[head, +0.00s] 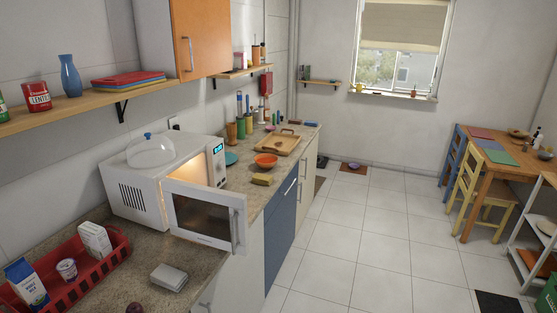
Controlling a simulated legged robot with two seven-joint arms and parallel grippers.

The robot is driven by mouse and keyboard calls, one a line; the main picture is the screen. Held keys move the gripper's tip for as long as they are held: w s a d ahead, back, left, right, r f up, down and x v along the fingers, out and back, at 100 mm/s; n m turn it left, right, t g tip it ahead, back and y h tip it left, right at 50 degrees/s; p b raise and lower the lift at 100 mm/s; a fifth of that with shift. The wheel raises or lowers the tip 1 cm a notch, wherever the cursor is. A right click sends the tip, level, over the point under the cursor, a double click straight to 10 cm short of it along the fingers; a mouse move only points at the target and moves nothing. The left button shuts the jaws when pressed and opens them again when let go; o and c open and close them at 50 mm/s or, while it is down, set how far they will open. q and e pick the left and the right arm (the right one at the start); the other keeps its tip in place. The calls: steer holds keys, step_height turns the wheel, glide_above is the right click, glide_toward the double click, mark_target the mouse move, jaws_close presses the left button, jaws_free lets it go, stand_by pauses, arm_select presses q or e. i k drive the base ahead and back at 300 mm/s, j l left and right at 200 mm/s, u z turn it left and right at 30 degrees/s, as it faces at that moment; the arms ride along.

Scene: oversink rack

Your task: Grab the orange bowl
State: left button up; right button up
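The orange bowl (266,161) sits upright on the counter (245,189) in the head view, beyond the open microwave. A yellow sponge-like block (262,179) lies just in front of it, and a wooden tray (278,142) lies behind it. The bowl is in plain sight with its open top facing up. Neither of my grippers shows in the head view.
The microwave (130,180) has its door (206,217) swung out over the counter, between the near counter and the bowl. A red basket (108,257) with cartons stands near left. A wooden table (500,166) stands far right.

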mark_target(266, 161)
steer(key=i+l+z, duration=0.2)
steer(key=i, duration=0.5)
steer(key=i+l+z, duration=0.15)
steer(key=i, duration=0.5)
steer(key=i+l+z, duration=0.2)
steer(key=i, duration=0.55)
